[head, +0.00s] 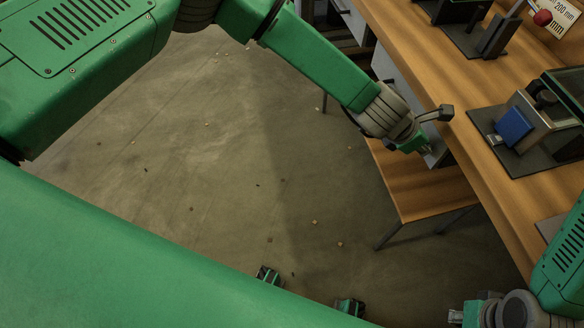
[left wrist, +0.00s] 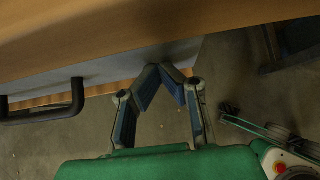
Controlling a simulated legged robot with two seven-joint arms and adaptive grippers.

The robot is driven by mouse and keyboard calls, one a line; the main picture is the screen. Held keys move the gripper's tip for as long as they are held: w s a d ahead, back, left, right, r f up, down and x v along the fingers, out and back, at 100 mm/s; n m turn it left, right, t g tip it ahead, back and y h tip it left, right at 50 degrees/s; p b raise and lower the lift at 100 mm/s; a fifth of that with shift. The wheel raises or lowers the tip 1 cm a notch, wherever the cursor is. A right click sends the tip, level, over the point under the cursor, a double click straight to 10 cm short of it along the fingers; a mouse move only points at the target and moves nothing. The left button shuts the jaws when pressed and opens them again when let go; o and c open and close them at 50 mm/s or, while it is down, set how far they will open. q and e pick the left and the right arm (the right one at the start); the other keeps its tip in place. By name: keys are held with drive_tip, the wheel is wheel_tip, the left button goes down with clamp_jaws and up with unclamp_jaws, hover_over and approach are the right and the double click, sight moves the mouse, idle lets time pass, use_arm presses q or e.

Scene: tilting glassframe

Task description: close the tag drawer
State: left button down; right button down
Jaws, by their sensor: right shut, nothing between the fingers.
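The left wrist view shows a grey drawer front (left wrist: 115,68) under the wooden bench edge, with a black bar handle (left wrist: 77,97) at the left. My left gripper (left wrist: 163,70) is to the right of the handle, its fingertips together, close to the grey front; I cannot tell whether they touch it. Nothing shows between the fingers. In the head view my left gripper (head: 426,149) is at the bench's near edge, partly covering the drawer area. How far the drawer stands out is hard to tell. My right gripper (head: 468,313) is shut and empty at the lower right.
The wooden workbench (head: 440,60) runs along the right and carries dark fixtures and a blue block (head: 514,126). A lower wooden shelf (head: 420,190) on metal legs is below my left gripper. The floor at left is open, with small scattered bits.

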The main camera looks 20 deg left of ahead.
use_arm(q)
drive_tip(key=shift+w+r, duration=0.2)
drive_tip(key=shift+w, duration=0.4)
use_arm(e)
drive_tip(key=shift+w+a+r, duration=0.15)
drive_tip(key=shift+a+r, duration=0.1)
drive_tip(key=shift+a, duration=0.1)
